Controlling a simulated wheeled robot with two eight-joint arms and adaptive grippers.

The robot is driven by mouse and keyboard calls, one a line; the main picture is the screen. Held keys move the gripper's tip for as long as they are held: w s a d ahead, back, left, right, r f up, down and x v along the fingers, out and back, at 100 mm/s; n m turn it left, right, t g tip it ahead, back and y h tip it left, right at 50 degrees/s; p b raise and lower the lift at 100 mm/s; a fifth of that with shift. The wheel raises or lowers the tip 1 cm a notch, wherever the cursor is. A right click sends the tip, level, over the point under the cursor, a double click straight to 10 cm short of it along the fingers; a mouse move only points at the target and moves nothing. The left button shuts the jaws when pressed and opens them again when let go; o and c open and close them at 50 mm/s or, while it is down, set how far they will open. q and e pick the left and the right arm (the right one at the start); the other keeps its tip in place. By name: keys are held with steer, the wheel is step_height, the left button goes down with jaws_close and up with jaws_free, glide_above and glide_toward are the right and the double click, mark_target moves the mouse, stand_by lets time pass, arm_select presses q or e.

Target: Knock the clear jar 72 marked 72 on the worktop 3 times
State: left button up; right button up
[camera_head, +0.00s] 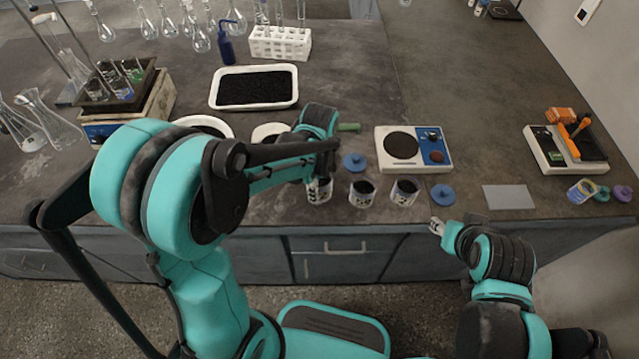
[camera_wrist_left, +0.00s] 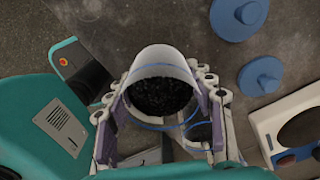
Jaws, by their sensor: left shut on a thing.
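A clear jar (camera_head: 319,192) with black grains inside is held in my left gripper (camera_head: 320,180), at the front of the worktop (camera_head: 350,105). In the left wrist view the jar (camera_wrist_left: 165,62) sits between both fingers, its open mouth showing dark grains. I cannot read a 72 on it, and the gripper hides part of its side. I cannot tell whether its base touches the worktop. Two similar jars, a middle one (camera_head: 362,195) and a right one (camera_head: 404,193), stand to its right. My right gripper (camera_head: 437,227) is near the front edge, apart from the jars; its jaw opening is unclear.
Blue lids lie behind the jars (camera_head: 354,163) and to their right (camera_head: 442,194). A balance (camera_head: 413,150) stands behind the jars. A white tray of black grains (camera_head: 254,87) and a tube rack (camera_head: 280,43) are further back. A grey plate (camera_head: 508,197) lies at right.

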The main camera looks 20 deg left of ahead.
arm_select(q)
steer(key=shift+f, duration=0.4)
